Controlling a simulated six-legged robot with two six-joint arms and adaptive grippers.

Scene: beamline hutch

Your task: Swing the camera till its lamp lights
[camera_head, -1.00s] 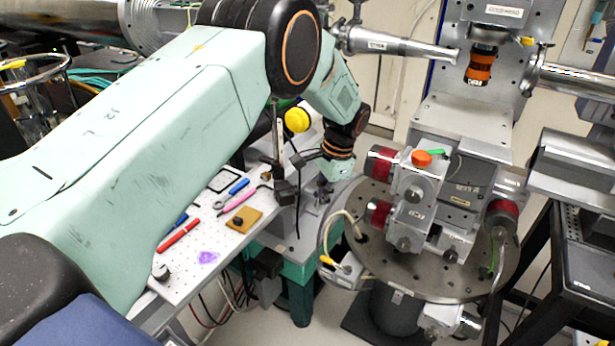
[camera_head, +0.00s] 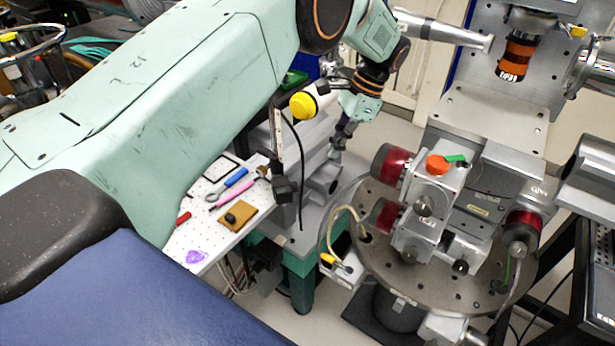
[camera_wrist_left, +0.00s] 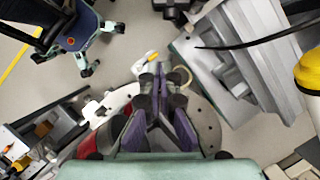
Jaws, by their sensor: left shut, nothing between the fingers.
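My left gripper (camera_head: 338,146) points down behind the bench, left of the round stage. Its fingers are shut and empty. In the left wrist view the purple and grey fingers (camera_wrist_left: 160,115) are together in the lower middle. A yellow round head (camera_head: 303,105) on a dark stem stands left of the gripper and apart from it. It also shows at the right edge of the left wrist view (camera_wrist_left: 310,72). A small black box (camera_head: 284,188) hangs on the post below it. I cannot tell which part is the camera, and no lit lamp is distinct. My right gripper is not in view.
The round perforated stage (camera_head: 400,268) carries motors with red bands and an orange knob (camera_head: 437,165). A white pegboard bench (camera_head: 200,225) holds hand tools and a brown block (camera_head: 237,215). A black-and-orange lens barrel (camera_head: 516,55) hangs above the stage. Open floor (camera_head: 395,140) lies behind the gripper.

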